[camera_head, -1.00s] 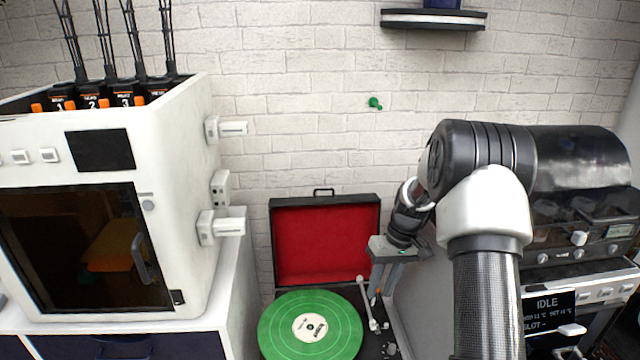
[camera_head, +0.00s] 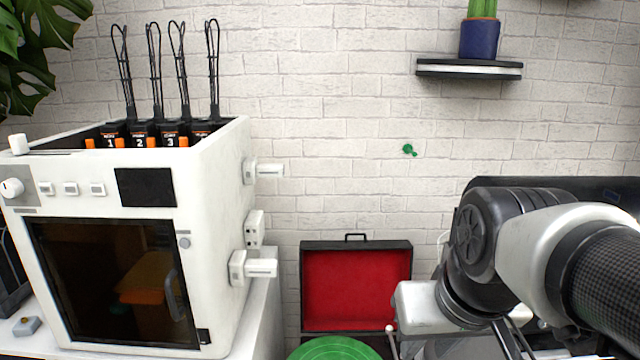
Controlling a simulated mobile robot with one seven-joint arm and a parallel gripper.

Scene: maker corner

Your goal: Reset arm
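My arm (camera_head: 490,245) comes in from the right edge and is folded low in the right part of the view. Its white wrist section (camera_head: 418,308) is in front of the right side of the open record player case (camera_head: 356,288). My gripper's fingers cannot be made out; they are below the frame or hidden behind the arm.
A white 3D printer (camera_head: 215,200) with levers on its right side stands at left. The top of a green record (camera_head: 335,349) shows at the bottom edge. A wall shelf (camera_head: 468,68) holds a cactus in a blue pot (camera_head: 480,38). A dark machine (camera_head: 625,190) is behind my arm.

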